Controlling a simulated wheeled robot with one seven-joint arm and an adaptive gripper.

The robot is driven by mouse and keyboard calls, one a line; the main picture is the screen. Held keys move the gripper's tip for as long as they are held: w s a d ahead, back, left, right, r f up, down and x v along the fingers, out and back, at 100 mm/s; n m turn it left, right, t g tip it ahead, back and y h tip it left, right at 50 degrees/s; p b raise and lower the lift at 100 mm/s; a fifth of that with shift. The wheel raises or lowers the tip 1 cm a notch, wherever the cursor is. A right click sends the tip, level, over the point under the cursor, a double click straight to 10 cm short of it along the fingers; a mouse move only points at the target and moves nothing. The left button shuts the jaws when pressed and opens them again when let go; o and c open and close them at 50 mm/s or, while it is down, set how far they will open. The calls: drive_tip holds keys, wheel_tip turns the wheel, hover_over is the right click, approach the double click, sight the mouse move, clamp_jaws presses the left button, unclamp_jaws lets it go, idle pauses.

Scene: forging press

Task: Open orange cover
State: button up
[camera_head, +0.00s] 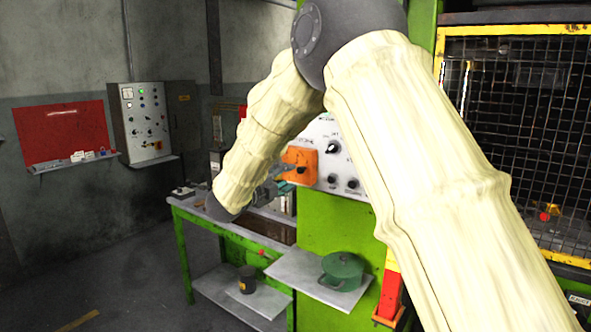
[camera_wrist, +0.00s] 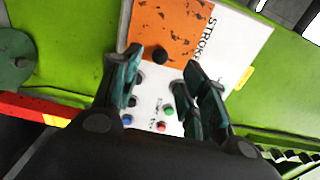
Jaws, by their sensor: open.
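The orange cover (camera_head: 299,157) sits on the white control panel (camera_head: 330,140) of the green press. In the wrist view the cover (camera_wrist: 178,28) looks worn, and a black knob (camera_wrist: 160,55) shows at its lower edge. My gripper (camera_wrist: 161,60) is open, with one finger on each side of the knob as seen in this view. I cannot tell whether the fingers touch it. In the head view my gripper (camera_head: 283,178) is small, just left of the cover, and my forearm hides part of the panel.
Coloured buttons (camera_wrist: 160,112) lie between my fingers in the wrist view. Black dials (camera_head: 333,147) are right of the cover. A green pot (camera_head: 342,269) stands on a shelf below. A yellow-framed mesh guard (camera_head: 520,130) is at right. The floor at left is clear.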

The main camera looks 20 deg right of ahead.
sight(299, 171)
drive_tip(key=shift+p+x, duration=1)
drive_tip(key=shift+x, duration=2.05)
clamp_jaws()
